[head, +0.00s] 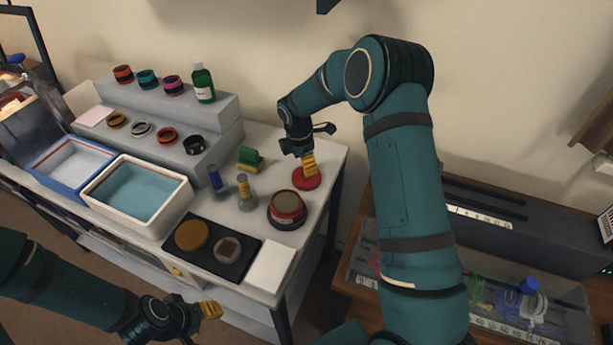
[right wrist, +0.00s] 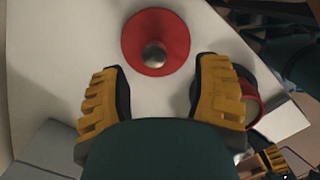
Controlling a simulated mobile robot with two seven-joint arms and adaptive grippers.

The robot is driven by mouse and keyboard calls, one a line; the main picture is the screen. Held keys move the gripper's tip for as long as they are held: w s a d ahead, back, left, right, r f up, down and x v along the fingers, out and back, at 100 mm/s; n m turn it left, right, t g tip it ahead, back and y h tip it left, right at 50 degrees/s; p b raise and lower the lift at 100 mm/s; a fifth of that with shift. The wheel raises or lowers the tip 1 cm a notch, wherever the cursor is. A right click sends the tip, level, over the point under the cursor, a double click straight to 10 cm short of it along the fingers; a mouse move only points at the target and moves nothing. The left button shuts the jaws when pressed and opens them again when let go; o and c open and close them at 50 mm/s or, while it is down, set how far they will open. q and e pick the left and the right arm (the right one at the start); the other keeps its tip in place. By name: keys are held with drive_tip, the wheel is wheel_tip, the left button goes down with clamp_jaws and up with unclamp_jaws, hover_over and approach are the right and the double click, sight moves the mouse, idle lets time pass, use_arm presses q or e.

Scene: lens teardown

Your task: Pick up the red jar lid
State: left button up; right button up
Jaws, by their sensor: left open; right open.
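The red jar lid (head: 307,181) lies on the white bench top near its right end. In the right wrist view it is a red disc (right wrist: 135,40) with a round metal knob in its middle. My right gripper (head: 309,165) is over the lid in the head view, pointing down. In the right wrist view its yellow fingers (right wrist: 160,78) are open with nothing between them, and the lid shows beyond the fingertips. The fingers hide part of the lid in the head view. My left gripper (head: 210,310) is in front of the bench, low and away from the lid.
A dark red-rimmed jar (head: 287,211) stands close in front of the lid. A green-and-yellow block (head: 250,160) and two small upright tools are to the left. A black tray (head: 212,246) and a white basin (head: 137,194) lie further left. The bench's right edge is near.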

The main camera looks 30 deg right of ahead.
drive_tip(key=f, duration=0.3)
drive_tip(key=d+f+b, duration=0.1)
drive_tip(key=f, duration=0.1)
drive_tip(key=shift+w+f, duration=0.1)
drive_tip(key=shift+w, duration=0.2)
clamp_jaws()
